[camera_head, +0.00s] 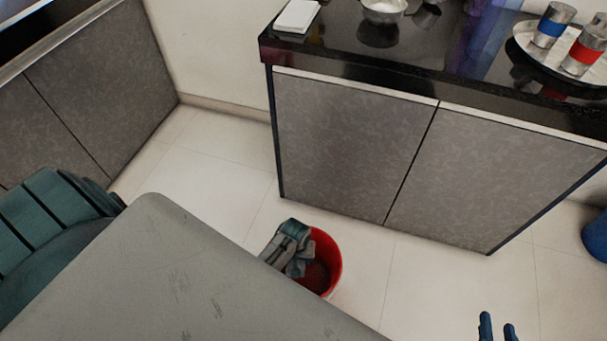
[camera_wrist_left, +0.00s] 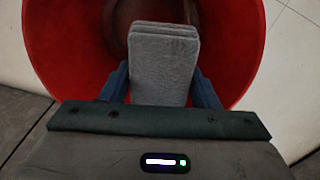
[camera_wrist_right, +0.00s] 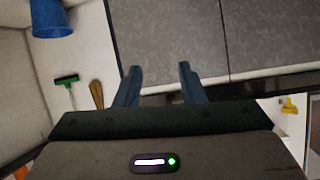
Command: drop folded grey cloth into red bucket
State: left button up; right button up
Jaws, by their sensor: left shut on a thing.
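The red bucket (camera_head: 328,268) stands on the floor in front of the dark cabinet in the head view. My left gripper (camera_head: 292,250) is over its left part. In the left wrist view, that gripper is shut on the folded grey cloth (camera_wrist_left: 163,62), one finger on each side. The cloth is in front of the open mouth of the red bucket (camera_wrist_left: 65,55). How far the cloth reaches below the rim is hard to tell. My right gripper (camera_head: 498,326) is at the lower right, open and empty; its fingers stand apart in the right wrist view (camera_wrist_right: 157,76).
A black countertop (camera_head: 400,62) holds a white folded cloth (camera_head: 297,16), a bowl (camera_head: 384,10) and a tray (camera_head: 522,38) with cans. A blue bucket (camera_head: 596,238) stands at the right edge. A green brush (camera_wrist_right: 66,80) shows in the right wrist view. Pale floor is free around the red bucket.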

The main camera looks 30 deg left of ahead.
pick_arm(q)
jog(key=shift+f, duration=0.1)
pick_arm(e)
jog(key=shift+w+r, duration=0.1)
jog(key=shift+r, duration=0.05)
pick_arm(q)
jog(key=o, duration=1.4)
jog(key=shift+c, duration=0.2)
notch_tip(320, 180, up, 3)
jog(key=shift+f+p, duration=0.1)
jog(key=shift+p, duration=0.45)
notch_tip(320, 180, up, 8)
jog(key=shift+p, duration=1.2)
pick_arm(e)
jog(key=s+f+g, duration=0.2)
jog(key=s+g, duration=0.3)
jog(key=shift+s+d+f+n+h, duration=0.15)
jog(key=shift+d+f+n+h, duration=0.15)
jog(key=shift+f, duration=0.1)
